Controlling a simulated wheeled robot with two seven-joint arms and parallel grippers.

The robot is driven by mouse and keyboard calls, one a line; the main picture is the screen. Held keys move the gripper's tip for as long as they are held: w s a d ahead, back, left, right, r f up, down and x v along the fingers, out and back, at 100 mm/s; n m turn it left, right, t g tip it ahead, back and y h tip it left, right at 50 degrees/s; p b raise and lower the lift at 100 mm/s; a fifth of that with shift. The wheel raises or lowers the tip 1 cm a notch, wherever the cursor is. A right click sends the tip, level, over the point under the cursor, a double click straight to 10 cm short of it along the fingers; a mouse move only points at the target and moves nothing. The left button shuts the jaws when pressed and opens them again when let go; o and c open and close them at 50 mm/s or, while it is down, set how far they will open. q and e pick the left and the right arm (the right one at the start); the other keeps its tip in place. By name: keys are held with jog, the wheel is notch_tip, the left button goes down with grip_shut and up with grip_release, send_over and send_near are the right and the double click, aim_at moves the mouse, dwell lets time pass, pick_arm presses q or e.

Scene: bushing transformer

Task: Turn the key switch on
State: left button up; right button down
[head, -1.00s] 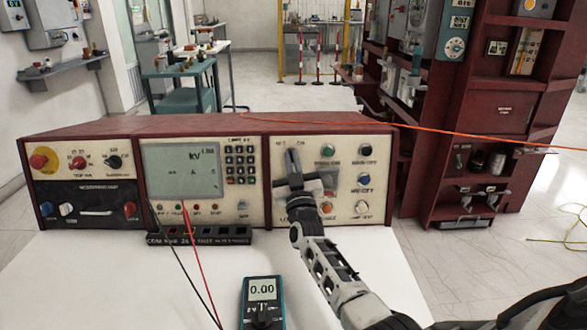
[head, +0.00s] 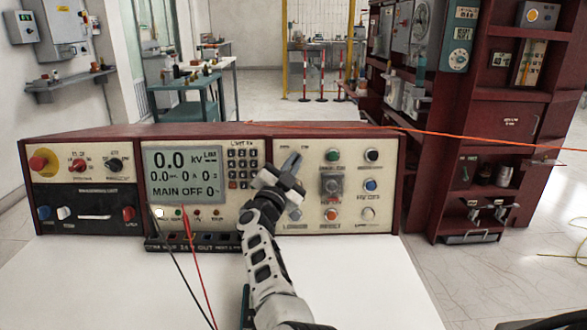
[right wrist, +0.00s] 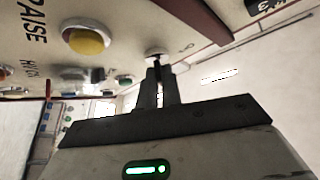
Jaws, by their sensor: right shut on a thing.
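The key switch (right wrist: 156,52) shows in the right wrist view as a small round metal base on the cream panel, with a dark key (right wrist: 157,63) in it. My right gripper (right wrist: 159,72) is shut on the key. The display (head: 183,174) is lit and reads 0.0 kV and MAIN OFF. My left gripper is not in view.
A yellow button (right wrist: 87,40) is close by in the wrist view. Black and red test leads (head: 192,255) run over the white table (head: 370,280). An orange cable (head: 480,142) crosses behind the console.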

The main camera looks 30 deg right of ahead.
jog(key=shift+m+g, duration=0.6)
jog(key=shift+m, duration=0.5)
jog(key=c, duration=1.6)
grip_release()
jog(key=shift+v, duration=3.75)
